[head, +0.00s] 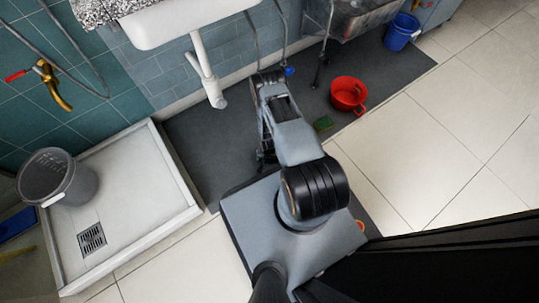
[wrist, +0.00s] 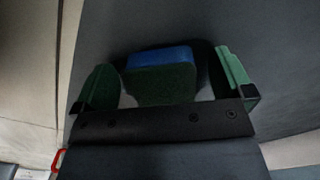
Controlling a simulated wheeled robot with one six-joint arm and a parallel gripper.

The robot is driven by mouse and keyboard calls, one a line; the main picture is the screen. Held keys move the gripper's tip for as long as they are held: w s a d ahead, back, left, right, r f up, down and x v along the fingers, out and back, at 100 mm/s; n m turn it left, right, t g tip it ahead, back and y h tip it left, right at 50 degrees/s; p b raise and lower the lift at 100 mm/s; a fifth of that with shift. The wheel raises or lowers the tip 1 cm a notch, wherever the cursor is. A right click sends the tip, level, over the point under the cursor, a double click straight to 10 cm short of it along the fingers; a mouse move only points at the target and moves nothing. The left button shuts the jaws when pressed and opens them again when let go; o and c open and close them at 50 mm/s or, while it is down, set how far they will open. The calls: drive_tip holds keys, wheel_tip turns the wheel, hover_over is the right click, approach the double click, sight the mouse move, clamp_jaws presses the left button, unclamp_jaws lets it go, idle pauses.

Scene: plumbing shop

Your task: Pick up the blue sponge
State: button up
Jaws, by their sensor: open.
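The blue sponge (wrist: 160,57) has a dark green face and shows in the wrist view between the two green fingers of my gripper (wrist: 164,62). Gaps show on both sides of it, and the fingers are open. The dark front plate of my gripper covers the near edge of the view below it. In the head view a small blue patch (head: 289,70), apparently the sponge, shows at the right of my gripper (head: 268,77) over the dark mat. Most of it is hidden there. I cannot tell whether a finger touches it.
A white sink (head: 185,22) with a drain pipe (head: 207,75) is left. A grey bucket (head: 60,177) stands in the shower tray (head: 135,225). Right floor is clear.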

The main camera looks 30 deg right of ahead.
drive_tip(key=shift+f, duration=0.25)
drive_tip(key=c, duration=1.1)
drive_tip(key=shift+o, duration=0.2)
